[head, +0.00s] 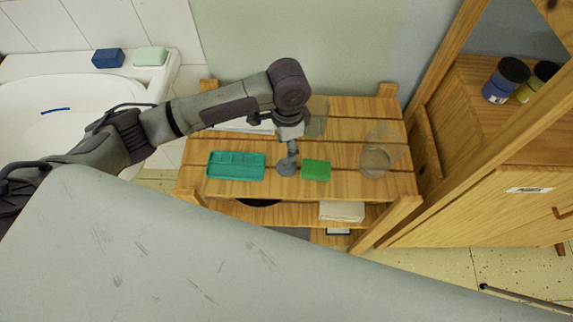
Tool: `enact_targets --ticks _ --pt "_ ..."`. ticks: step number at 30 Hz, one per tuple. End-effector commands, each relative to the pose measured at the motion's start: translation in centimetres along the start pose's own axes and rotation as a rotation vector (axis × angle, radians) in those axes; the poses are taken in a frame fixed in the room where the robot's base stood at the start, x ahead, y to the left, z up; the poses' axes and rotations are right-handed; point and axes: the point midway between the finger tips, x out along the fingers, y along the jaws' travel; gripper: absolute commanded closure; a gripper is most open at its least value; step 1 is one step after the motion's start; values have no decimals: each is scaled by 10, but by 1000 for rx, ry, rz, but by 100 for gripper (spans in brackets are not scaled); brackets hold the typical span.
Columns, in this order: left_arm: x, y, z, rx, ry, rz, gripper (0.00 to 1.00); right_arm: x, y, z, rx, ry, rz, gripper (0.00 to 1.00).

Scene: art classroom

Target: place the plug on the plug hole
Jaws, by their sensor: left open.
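A grey round piece (286,170), which looks like the plug, lies on the top of the wooden slatted shelf (345,190), between a teal tray and a green block. My left gripper (291,152) points down right above it and partly covers it. The gripper is open; its fingers are small here, and I cannot tell whether they touch the piece. The white basin (40,135) stands at the far left, partly behind my left arm. I cannot make out a plug hole in it. My right gripper is not in view.
The teal tray (236,166) is left of the gripper, the green block (316,170) close on its right. A clear glass vessel (376,160) stands farther right. Blue (108,58) and pale green (151,56) blocks sit on the basin rim. A wooden cabinet (500,205) bounds the right.

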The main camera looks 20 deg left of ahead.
Motion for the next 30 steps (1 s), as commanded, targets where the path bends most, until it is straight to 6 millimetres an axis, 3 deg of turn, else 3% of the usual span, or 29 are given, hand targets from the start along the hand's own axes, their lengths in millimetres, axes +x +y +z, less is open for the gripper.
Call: enact_targets --ticks 18,27,30 --pt "71 -2 2 1 2 0 48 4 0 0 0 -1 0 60" --pt "75 -2 2 2 2 -1 48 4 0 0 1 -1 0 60" --pt "75 -2 2 1 2 -1 65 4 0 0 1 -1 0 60"
